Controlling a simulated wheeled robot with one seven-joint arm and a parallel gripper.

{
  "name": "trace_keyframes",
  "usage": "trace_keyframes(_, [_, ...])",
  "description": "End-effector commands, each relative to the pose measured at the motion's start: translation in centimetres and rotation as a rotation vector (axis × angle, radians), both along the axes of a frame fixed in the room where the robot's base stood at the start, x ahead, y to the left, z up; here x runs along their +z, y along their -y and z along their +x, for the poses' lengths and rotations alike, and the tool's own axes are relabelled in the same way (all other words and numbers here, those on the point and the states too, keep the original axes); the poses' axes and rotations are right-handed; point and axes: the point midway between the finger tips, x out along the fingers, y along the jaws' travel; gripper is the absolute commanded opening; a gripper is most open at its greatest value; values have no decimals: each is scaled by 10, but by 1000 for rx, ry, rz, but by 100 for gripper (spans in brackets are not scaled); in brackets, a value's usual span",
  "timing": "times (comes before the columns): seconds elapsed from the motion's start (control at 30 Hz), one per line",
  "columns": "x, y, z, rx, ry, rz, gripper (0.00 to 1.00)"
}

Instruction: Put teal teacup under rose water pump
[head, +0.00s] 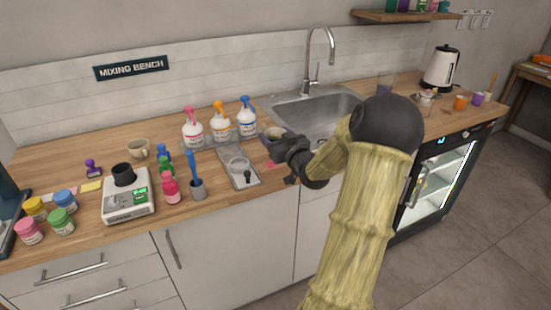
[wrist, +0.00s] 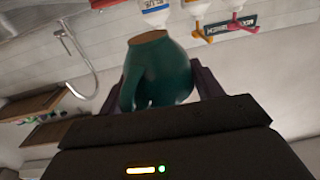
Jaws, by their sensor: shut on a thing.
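A teal teacup (wrist: 160,72) fills the middle of the wrist view, between the two dark fingers of my gripper (wrist: 160,88). My gripper (head: 281,141) is shut on it. In the head view the teacup (head: 273,132) is partly hidden by my gripper, at the front left of the sink, right of the blue-topped pump bottle. Three white pump bottles stand in a row: pink-topped (head: 193,130), orange-topped (head: 221,122) and blue-topped (head: 247,120). The pink-topped one is farthest from the teacup. Their labels are too small to read, so I cannot confirm which is rose water.
A beige cup (head: 139,148), a pink bottle (head: 171,188) and a white device (head: 127,202) stand to the left. The sink (head: 318,115) lies behind my arm.

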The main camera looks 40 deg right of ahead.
Motion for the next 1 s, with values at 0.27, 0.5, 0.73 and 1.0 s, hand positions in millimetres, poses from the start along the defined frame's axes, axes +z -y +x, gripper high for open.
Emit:
trace_keyframes(0.27, [-18, -1, 1, 3, 2, -2, 39])
trace_keyframes(0.5, [-23, -1, 1, 3, 0, 0, 39])
trace_keyframes(0.73, [-56, -1, 1, 3, 0, 3, 39])
trace_keyframes(1.0, [-64, -1, 1, 2, 2, -2, 39])
